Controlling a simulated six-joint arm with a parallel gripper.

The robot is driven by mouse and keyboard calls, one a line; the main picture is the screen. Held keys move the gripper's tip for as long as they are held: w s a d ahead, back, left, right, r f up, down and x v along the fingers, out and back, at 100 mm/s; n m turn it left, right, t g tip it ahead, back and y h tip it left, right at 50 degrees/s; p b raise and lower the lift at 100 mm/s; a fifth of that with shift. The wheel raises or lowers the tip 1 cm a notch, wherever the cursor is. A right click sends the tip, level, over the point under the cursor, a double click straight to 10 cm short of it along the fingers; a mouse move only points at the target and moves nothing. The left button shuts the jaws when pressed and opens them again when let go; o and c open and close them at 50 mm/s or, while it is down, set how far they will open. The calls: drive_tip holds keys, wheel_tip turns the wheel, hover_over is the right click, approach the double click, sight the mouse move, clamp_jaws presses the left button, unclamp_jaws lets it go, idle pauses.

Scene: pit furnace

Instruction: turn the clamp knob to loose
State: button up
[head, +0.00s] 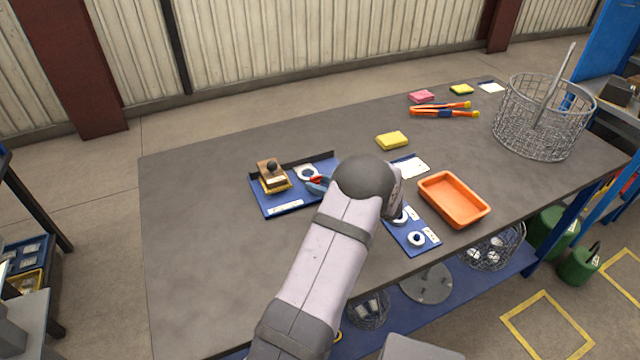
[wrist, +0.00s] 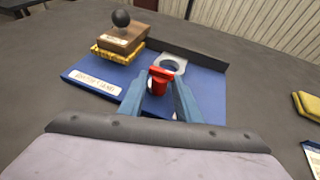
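The red clamp knob (wrist: 160,80) stands on the blue base plate (wrist: 92,72) in the wrist view, with a pale ring-shaped part (wrist: 172,62) just behind it. In the head view the red knob (head: 316,180) shows small beside my gripper (head: 318,185), and my arm hides part of the plate. In the wrist view my gripper's two blue fingers (wrist: 157,95) stand apart, one on each side of the knob's lower part. I cannot tell whether they touch it. A wooden block with a black ball handle (wrist: 122,36) sits on a yellow piece at the plate's left.
On the grey table (head: 220,290) an orange tray (head: 454,200) and a second blue plate with white rings (head: 411,238) lie right of my arm. A yellow block (head: 392,140) lies behind. A wire basket (head: 540,120) stands at the right. The table's left part is clear.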

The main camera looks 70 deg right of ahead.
drive_tip(key=shift+d+n+y+b, duration=0.1)
drive_tip(key=shift+n+y+b, duration=0.25)
drive_tip(key=shift+n+y, duration=0.05)
drive_tip(key=shift+s+d+f+n+t+y+b, duration=0.1)
drive_tip(key=shift+n+t+y+b, duration=0.15)
drive_tip(key=shift+n+y+b, duration=0.25)
drive_tip(key=shift+d+f+n+t+y+b, duration=0.1)
drive_tip(key=shift+n+t+y+b, duration=0.15)
drive_tip(key=shift+n+y, duration=0.25)
drive_tip(key=shift+d+n+y+b, duration=0.1)
drive_tip(key=shift+n+y+b, duration=0.6)
drive_tip(key=shift+y+b, duration=0.25)
drive_tip(key=shift+r+n+t+y+b, duration=0.1)
drive_tip(key=shift+n+t+y+b, duration=0.2)
drive_tip(key=shift+n+y+b, duration=0.35)
drive_tip(key=shift+d+r+n+y+b, duration=0.1)
drive_tip(key=shift+r+n+y+b, duration=0.05)
drive_tip(key=shift+n+y+b, duration=0.2)
drive_tip(key=o, duration=0.8)
drive_tip(key=shift+a+r+m+h+p, duration=0.1)
drive_tip(key=shift+a+m+h+p, duration=0.05)
drive_tip(key=shift+m+h+p, duration=0.7)
drive_tip(key=shift+a+m+h+p, duration=0.15)
drive_tip(key=shift+m+h+p, duration=0.45)
drive_tip(key=shift+p, duration=0.45)
